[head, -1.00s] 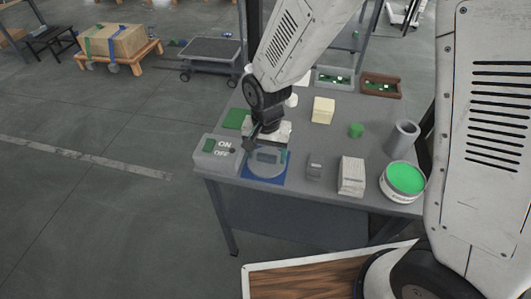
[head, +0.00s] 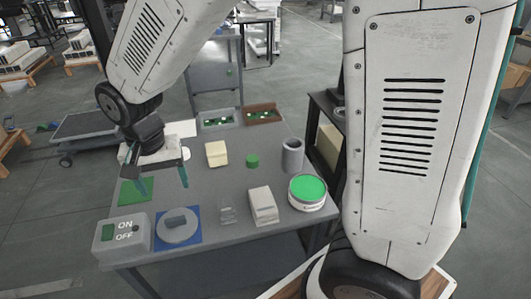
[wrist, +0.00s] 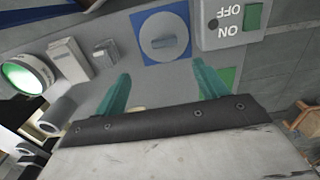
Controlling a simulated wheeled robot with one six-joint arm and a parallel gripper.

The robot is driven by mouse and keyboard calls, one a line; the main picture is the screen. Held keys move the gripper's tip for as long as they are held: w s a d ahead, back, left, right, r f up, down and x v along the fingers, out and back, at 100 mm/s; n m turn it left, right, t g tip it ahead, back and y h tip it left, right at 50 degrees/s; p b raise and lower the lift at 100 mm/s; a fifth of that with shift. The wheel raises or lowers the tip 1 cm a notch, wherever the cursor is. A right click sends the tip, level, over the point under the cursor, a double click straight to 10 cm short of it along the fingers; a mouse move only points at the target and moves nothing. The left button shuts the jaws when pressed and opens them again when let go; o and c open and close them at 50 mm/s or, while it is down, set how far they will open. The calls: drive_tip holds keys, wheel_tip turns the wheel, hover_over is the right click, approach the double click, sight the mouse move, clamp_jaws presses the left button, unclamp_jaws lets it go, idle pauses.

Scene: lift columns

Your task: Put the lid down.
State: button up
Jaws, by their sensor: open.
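The lid (head: 179,227) is a round grey disc with a block-shaped handle on top. It lies flat on a blue square mat (head: 194,240) at the front left of the table. It also shows in the wrist view (wrist: 158,50), whole and clear of the fingers. My gripper (head: 162,184) is open and empty, above the table and behind the lid, over the area near the green square mat (head: 136,191). In the wrist view its two teal fingers (wrist: 163,82) are spread wide with nothing between them.
A grey ON/OFF box (head: 122,240) stands left of the lid. A small clear block (head: 227,212), a white box (head: 263,206) and a green-topped tub (head: 307,191) stand to the right. Behind are a yellow block (head: 216,153), a green cylinder (head: 252,161) and a grey cup (head: 292,156).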

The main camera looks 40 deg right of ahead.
drive_tip(key=s+d+r+n, duration=0.2)
drive_tip(key=s+d+r, duration=0.4)
drive_tip(key=s+d, duration=0.3)
drive_tip(key=s+d+r+n+t, duration=0.1)
drive_tip(key=s+d+r, duration=0.5)
drive_tip(key=s+d, duration=0.4)
drive_tip(key=shift+s+d+r+n, duration=0.15)
drive_tip(key=shift+d+r+n, duration=0.1)
drive_tip(key=shift+d+n, duration=0.15)
drive_tip(key=shift+d, duration=0.1)
